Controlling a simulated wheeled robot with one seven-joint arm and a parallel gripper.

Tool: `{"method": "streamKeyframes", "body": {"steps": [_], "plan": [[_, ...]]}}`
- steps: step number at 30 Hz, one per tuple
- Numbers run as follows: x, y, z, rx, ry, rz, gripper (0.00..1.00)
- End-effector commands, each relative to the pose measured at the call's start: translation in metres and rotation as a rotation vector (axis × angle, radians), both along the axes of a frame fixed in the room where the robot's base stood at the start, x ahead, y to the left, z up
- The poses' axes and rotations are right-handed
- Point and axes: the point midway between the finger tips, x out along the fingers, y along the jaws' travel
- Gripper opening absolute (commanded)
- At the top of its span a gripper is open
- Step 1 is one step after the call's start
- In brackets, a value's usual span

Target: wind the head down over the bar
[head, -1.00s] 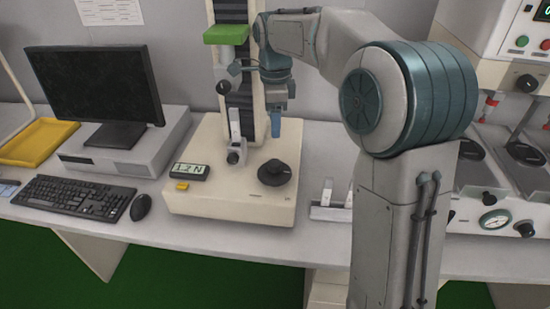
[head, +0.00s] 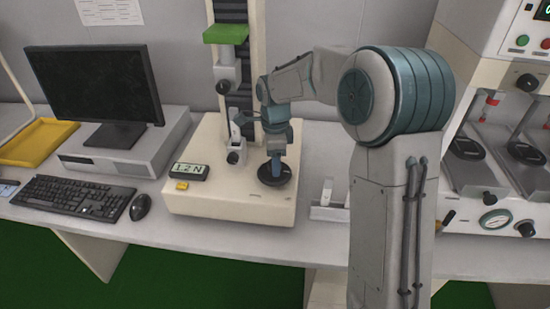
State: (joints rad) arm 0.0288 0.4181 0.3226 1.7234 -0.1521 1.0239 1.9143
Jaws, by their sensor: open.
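The test stand (head: 205,208) has a cream base and a tall column with a dark ribbed strip. Its head (head: 226,33), topped in green, is high on the column, with a grip and black knob (head: 222,87) hanging below it. A pale bar (head: 235,130) stands upright in the lower clamp (head: 236,155), with a clear gap to the upper grip. A black handwheel (head: 283,178) lies on the base at right. My gripper (head: 275,168) points down with its blue fingers at the handwheel's knob, partly hiding it. It is open; whether the fingers touch the knob is unclear.
The display (head: 191,171) reads about 12 N, with a yellow button (head: 181,185) below it. A monitor (head: 95,88), keyboard (head: 73,197) and mouse (head: 140,206) stand left. A small tray of pale bars (head: 327,198) lies right of the stand, near my arm.

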Motion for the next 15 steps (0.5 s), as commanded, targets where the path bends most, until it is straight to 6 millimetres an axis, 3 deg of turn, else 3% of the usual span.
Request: {"method": "streamKeyframes", "body": {"steps": [2,3,7,8,15], "plan": [[0.0,0.0001,0.0001,0.0,0.0,0.0,0.56],[0.0,0.0001,0.0001,0.0,0.0,0.0,0.5],[0.0,0.0001,0.0002,0.0,0.0,0.0,0.14],[0.0,0.0002,0.0002,0.0,0.0,0.0,0.11],[0.0,0.0003,0.0004,0.0,0.0,0.012,0.11]]}}
